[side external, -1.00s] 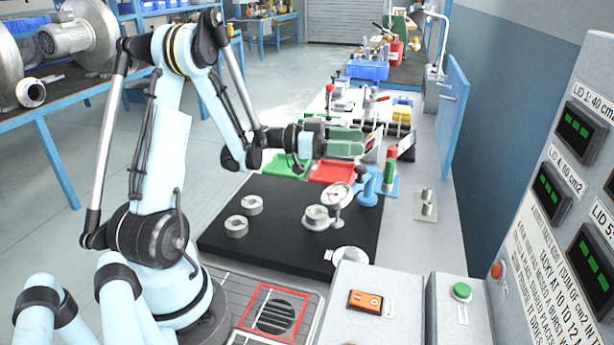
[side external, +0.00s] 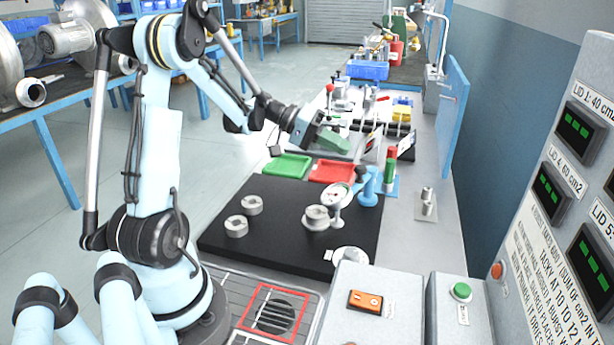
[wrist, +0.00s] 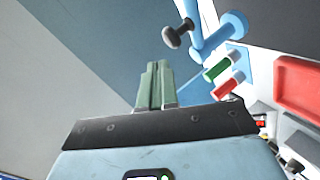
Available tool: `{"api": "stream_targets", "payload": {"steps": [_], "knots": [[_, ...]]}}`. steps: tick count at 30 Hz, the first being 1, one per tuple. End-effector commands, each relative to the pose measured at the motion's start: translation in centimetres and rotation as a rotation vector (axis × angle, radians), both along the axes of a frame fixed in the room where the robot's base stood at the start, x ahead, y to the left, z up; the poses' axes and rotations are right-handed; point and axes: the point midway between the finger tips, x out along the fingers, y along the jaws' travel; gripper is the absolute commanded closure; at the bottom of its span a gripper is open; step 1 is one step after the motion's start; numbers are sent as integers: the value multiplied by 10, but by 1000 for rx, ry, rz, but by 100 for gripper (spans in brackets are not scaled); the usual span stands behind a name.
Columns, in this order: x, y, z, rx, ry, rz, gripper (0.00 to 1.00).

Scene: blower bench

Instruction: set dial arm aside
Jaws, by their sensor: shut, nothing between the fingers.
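The round white dial (side external: 337,194) stands over a grey metal ring (side external: 316,220) on the black mat, beside a blue post (side external: 370,190). I cannot clearly tell how the dial joins the post. My gripper (side external: 346,147) has green fingers and is in the air beyond the mat, above and behind the dial, touching nothing I can see. In the wrist view its fingers (wrist: 155,68) are together and empty. A blue post with a dark knob (wrist: 178,35) shows there beyond the fingertips; the dial face is not visible in that view.
Two more grey rings (side external: 251,205) sit on the black mat (side external: 285,250). Green (side external: 288,165) and red (side external: 333,172) trays lie behind it. The mat's front left is clear.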

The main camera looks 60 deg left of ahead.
Motion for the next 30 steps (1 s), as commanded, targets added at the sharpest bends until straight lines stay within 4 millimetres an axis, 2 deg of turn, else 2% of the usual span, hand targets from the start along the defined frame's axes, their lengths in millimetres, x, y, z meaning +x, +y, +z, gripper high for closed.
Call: {"api": "stream_targets", "payload": {"steps": [8,12,18,24,30], "knots": [[-23,21,3,-285,601,266,100],[-39,31,8,-412,895,458,100],[-61,43,18,-553,1224,745,100],[-73,48,24,-620,1372,908,100],[-72,42,16,-628,1392,931,100]]}}
